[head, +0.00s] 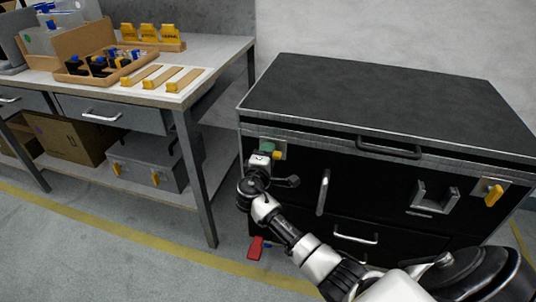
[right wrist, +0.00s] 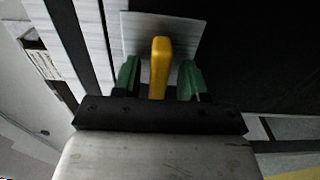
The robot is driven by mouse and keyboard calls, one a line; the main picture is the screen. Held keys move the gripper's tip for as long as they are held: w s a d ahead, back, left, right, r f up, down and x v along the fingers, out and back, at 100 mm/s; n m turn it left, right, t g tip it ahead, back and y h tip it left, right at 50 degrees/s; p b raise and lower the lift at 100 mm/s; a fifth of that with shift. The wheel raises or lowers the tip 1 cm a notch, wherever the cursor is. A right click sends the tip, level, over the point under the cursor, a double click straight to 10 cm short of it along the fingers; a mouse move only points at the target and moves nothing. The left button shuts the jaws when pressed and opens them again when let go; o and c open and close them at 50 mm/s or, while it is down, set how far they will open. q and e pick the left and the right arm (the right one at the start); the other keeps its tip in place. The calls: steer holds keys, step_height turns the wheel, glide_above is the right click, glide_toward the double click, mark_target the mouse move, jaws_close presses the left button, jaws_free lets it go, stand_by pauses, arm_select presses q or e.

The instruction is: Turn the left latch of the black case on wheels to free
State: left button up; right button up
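The black case (head: 390,100) stands at the right in the head view. Its left latch is a yellow lever (head: 277,155) on a pale metal plate at the upper left of the front. My right gripper (head: 266,148) is at this latch and hides part of it. In the right wrist view the yellow lever (right wrist: 160,62) stands between the two green fingertips of my right gripper (right wrist: 160,80), with a gap on each side. The gripper is open around the lever, not closed on it. My left gripper is in neither view.
The right latch (head: 494,194) is a yellow lever, slightly tilted. A black handle (head: 388,148) is on the case's upper front edge. A workbench (head: 222,58) with trays stands at the left. A red wheel pedal (head: 256,248) shows low on the floor.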

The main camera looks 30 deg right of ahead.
arm_select(q)
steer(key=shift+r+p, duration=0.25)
steer(key=shift+p, duration=0.45)
arm_select(e)
steer(key=v, duration=1)
steer(key=shift+s+a, duration=0.2)
steer(key=shift+a, duration=0.1)
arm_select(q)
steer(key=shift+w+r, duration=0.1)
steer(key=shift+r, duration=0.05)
